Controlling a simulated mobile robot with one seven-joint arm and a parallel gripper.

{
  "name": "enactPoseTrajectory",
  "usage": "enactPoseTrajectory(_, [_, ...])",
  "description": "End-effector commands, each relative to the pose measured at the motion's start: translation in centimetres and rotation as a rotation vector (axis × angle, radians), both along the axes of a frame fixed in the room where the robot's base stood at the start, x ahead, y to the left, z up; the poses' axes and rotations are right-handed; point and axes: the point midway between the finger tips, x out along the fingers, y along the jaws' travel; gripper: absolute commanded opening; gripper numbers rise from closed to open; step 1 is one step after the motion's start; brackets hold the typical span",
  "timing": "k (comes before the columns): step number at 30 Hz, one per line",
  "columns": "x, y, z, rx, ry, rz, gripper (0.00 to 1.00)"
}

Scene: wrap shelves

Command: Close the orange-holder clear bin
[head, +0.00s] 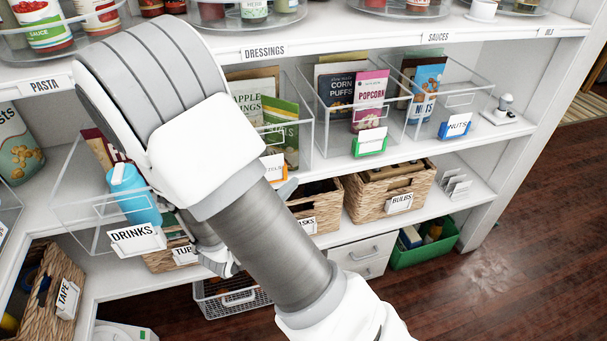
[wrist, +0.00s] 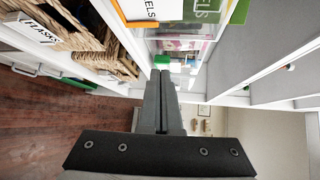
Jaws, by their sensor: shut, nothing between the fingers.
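The clear bin with the orange label holder (head: 273,168) stands on the middle shelf. It holds a pale pouch marked "apple" and a green pouch (head: 283,130). My arm hides its left side, so I cannot tell how far it sticks out. In the wrist view its orange holder (wrist: 120,12) and white label lie at the top edge, close above the fingers. My gripper (wrist: 162,76) is shut and empty, with its fingers below and in front of the label. In the head view a grey fingertip (head: 287,188) shows just below the holder; the rest is mostly behind my arm.
The clear green-holder bin (head: 369,142) and blue-holder bin (head: 454,127) stand to the right. The clear DRINKS bin (head: 137,240) at left juts past the shelf edge. Wicker baskets (head: 388,190) fill the lower shelf. The wood floor (head: 500,240) is clear at right.

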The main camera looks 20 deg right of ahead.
Motion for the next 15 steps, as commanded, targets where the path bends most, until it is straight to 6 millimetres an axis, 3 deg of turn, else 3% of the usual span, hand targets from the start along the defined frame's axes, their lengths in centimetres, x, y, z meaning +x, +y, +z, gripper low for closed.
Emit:
enactPoseTrajectory(1, [-0.6,0.5,-0.7,-0.058,-0.003,0.006,0.0])
enactPoseTrajectory(8, [-2.0,1.4,0.5,-0.201,-0.014,0.009,0.0])
enactPoseTrajectory(15, [-0.5,-0.8,0.8,-0.209,-0.015,0.004,0.0])
